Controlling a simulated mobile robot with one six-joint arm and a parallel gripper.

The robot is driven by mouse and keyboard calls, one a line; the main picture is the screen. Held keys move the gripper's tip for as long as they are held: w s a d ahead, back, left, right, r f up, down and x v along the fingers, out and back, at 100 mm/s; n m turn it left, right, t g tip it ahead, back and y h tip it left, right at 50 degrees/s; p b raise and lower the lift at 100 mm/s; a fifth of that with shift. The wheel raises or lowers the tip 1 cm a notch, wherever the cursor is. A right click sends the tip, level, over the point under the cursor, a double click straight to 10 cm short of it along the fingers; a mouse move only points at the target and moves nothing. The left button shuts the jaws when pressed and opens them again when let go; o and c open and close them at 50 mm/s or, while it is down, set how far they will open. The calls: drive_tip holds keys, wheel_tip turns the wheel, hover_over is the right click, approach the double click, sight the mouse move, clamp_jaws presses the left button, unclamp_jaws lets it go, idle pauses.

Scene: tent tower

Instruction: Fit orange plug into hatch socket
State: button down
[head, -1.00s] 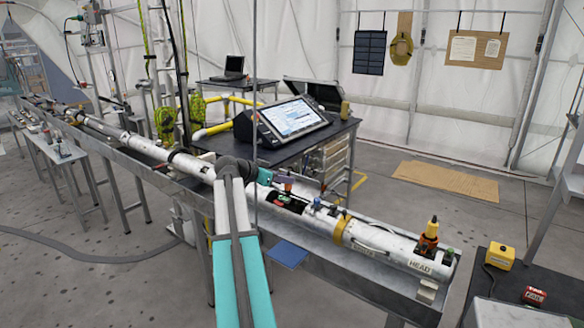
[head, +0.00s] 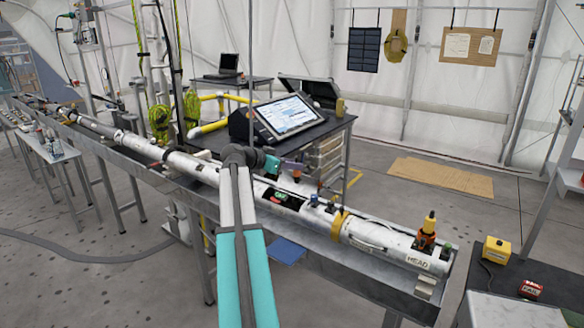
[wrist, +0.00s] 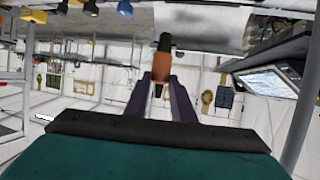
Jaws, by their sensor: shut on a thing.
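My gripper (wrist: 162,86) is shut on the orange plug (wrist: 162,66), a small orange-brown cylinder with a dark end, which sticks out past the two dark purple fingers in the wrist view. In the head view, my gripper (head: 292,165) is over the far side of the long white tube (head: 385,241), behind the hatch and a little above it. The hatch (head: 279,197) is a dark opening in the tube's top, with green and red parts inside. The plug is apart from the hatch. The socket itself is too small to make out.
Blue fittings (head: 315,201) and a yellow band (head: 340,221) sit on the tube right of the hatch. An orange and yellow fitting (head: 428,230) stands near the HEAD end. A desk with a tilted screen (head: 289,117) stands behind my gripper. A metal trough (head: 380,280) carries the tube.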

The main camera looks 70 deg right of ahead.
drive_tip(key=shift+f+b, duration=2.25)
drive_tip(key=shift+f, duration=0.65)
drive_tip(key=shift+b, duration=1.2)
idle(0.4)
drive_tip(key=shift+f+b, duration=1.1)
drive_tip(key=shift+f, duration=0.35)
idle(0.6)
drive_tip(key=c, duration=1.4)
unclamp_jaws()
drive_tip(key=shift+c, duration=0.2)
drive_tip(key=b+v, duration=0.1)
drive_tip(key=v, duration=1.3)
drive_tip(key=shift+b, duration=0.35)
